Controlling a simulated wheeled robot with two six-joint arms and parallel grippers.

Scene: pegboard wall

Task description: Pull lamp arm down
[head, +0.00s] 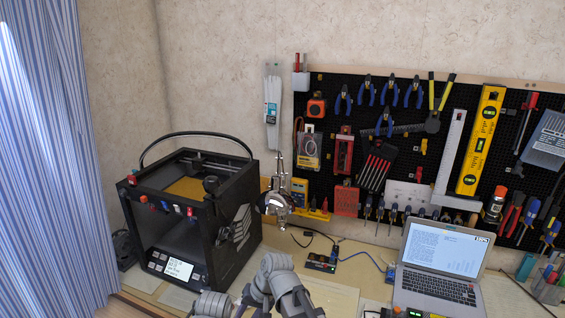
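A shiny chrome lamp head (275,204) hangs in front of the wall, right of the 3D printer. A thin metal lamp arm (280,165) rises from it. A pale grey strip with a label (272,110) stands upright above; I cannot tell whether it joins the lamp. Grey rounded arm links, which look like mine, show at the bottom middle, below the lamp head and apart from it in the picture. No gripper fingers are visible at either arm.
A black 3D printer (227,240) stands at the left of the bench. A laptop (442,265) is open at the right. A black pegboard (340,110) holds many tools. A small circuit board (321,262) and cables lie on the bench. A blue striped curtain (45,150) hangs at the far left.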

